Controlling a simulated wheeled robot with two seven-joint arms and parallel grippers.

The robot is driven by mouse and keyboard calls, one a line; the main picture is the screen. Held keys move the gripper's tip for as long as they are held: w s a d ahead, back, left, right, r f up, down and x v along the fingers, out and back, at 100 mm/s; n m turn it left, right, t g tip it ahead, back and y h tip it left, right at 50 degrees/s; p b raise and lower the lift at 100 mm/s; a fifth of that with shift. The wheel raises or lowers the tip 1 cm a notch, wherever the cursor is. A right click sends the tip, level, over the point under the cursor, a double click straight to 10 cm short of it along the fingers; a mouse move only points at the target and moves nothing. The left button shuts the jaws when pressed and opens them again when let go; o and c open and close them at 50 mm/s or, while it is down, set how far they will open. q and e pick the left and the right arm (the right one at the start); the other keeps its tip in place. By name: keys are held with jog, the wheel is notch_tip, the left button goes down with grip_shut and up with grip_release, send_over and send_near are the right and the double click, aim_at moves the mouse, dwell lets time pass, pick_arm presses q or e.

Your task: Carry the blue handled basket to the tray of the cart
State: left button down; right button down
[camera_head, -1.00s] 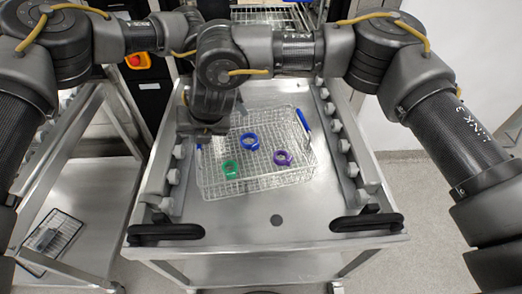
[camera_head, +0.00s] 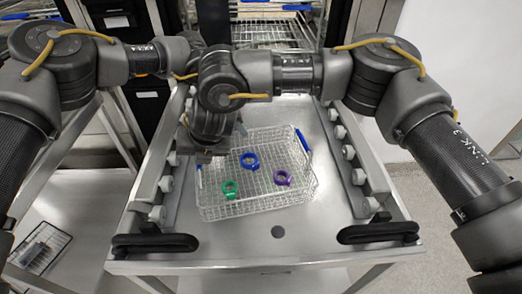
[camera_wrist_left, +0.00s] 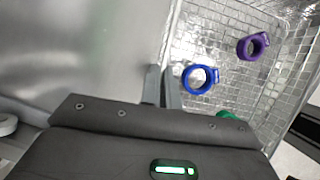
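The wire basket (camera_head: 262,200) has blue handles, one at its right side (camera_head: 302,140) and one partly hidden at its left. It is on or just above the steel tray (camera_head: 235,245) of the cart, turned a little; I cannot tell if it touches. It holds a blue ring (camera_head: 249,167), a green ring (camera_head: 230,195) and a purple ring (camera_head: 282,183). My left gripper (camera_head: 204,158) is at its left side. In the left wrist view its fingers (camera_wrist_left: 162,80) are close together at the basket's edge, appearing to pinch it. My right gripper is not visible.
Rows of white rollers on rails (camera_head: 360,175) flank the tray. Black handles (camera_head: 378,232) stand at its front corners. Another steel cart (camera_head: 65,195) with a wire rack is at the left. A rack opening (camera_head: 270,33) is behind. Tray space in front of the basket is clear.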

aim_at(242, 146)
pick_arm(q)
jog(key=shift+s+d+f, duration=0.1)
jog(key=shift+f, duration=0.05)
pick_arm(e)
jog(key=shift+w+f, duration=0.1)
